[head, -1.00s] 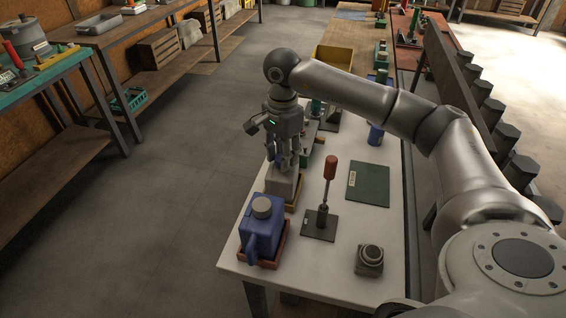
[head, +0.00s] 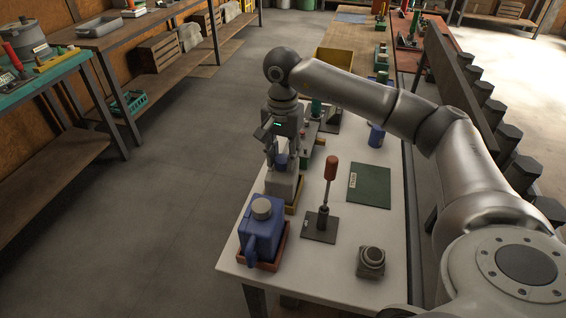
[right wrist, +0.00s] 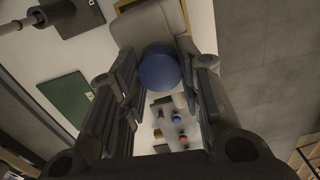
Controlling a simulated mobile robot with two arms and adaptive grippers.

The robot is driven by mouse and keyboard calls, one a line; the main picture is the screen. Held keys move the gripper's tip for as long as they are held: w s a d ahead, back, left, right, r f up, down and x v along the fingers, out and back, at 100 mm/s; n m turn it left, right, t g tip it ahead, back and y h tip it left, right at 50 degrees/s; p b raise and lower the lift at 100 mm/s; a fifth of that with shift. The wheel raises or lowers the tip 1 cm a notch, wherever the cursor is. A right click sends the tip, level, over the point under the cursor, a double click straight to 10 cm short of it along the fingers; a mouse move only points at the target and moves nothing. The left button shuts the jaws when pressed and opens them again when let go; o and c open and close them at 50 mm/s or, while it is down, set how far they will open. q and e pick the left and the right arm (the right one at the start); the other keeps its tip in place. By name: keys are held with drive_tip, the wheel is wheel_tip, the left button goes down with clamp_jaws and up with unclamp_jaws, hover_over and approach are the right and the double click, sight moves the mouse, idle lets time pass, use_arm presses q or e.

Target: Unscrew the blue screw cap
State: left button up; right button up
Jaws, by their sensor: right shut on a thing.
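A grey jerrycan (head: 282,186) stands upright in a yellow tray (head: 294,208) near the table's left edge. Its blue screw cap (head: 281,161) sits on top, partly covered by my right gripper (head: 279,155), which points straight down from above. In the right wrist view the round blue cap (right wrist: 159,66) lies between the two fingers of my right gripper (right wrist: 158,76), with the grey jerrycan body (right wrist: 148,28) behind it. The gripper is shut on the cap. The threads under the cap are hidden. My left gripper is not in view.
A blue jerrycan (head: 262,235) with a grey cap stands in a red tray (head: 279,250) in front.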

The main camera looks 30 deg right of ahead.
sight(283, 159)
drive_tip(key=o, duration=0.7)
drive_tip(key=shift+r, duration=0.1)
drive_tip(key=shift+r+p, duration=1.05)
drive_tip(key=shift+r, duration=0.4)
drive_tip(key=o, duration=0.6)
